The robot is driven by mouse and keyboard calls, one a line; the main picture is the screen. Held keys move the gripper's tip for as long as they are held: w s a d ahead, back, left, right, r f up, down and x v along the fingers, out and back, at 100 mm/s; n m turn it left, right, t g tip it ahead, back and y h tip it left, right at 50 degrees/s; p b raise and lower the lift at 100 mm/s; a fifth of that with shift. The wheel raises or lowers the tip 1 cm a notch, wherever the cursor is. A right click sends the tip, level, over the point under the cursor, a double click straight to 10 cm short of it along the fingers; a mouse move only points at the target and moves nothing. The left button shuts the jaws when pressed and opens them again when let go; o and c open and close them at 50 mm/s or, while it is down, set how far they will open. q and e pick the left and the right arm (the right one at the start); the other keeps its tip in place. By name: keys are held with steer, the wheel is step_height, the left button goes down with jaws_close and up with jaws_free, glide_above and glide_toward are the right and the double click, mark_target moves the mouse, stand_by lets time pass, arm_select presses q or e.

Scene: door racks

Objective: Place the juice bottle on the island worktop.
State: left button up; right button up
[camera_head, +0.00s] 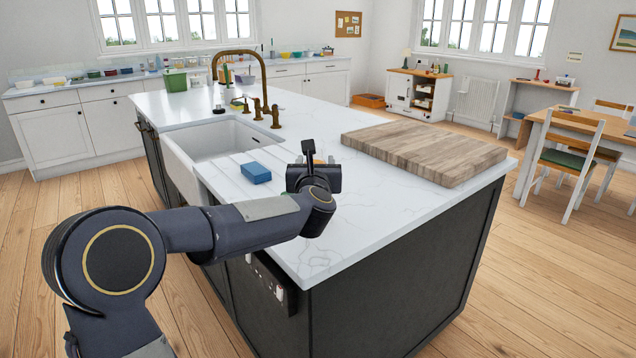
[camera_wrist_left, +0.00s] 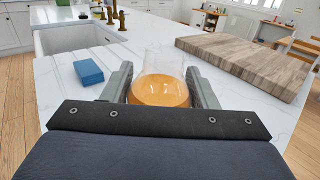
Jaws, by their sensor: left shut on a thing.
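The juice bottle (camera_wrist_left: 160,88) is clear with orange juice inside and stands upright between the two grey fingers of my left gripper (camera_wrist_left: 161,78) in the left wrist view. In the head view my left gripper (camera_head: 313,168) hides nearly all of the bottle and is over the island worktop (camera_head: 350,222), a white marbled top. The gripper is shut on the bottle. The bottle's base is hidden, so I cannot tell whether it touches the worktop. My right gripper is in neither view.
A blue sponge-like block (camera_head: 256,172) lies left of the gripper, beside the white sink (camera_head: 212,142). A thick wooden board (camera_head: 424,150) lies to the right. Brass taps (camera_head: 262,108) stand behind. The worktop's near corner is clear. A dark rack with small items (camera_head: 272,284) is below the edge.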

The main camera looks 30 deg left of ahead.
arm_select(q)
steer(key=shift+w+a+f, duration=0.1)
steer(key=shift+w+f, duration=0.4)
steer(key=f, duration=0.3)
steer(key=shift+w+f+b, duration=0.3)
steer(key=shift+f+b, duration=0.05)
steer(key=shift+f, duration=0.05)
steer(key=o, duration=1.2)
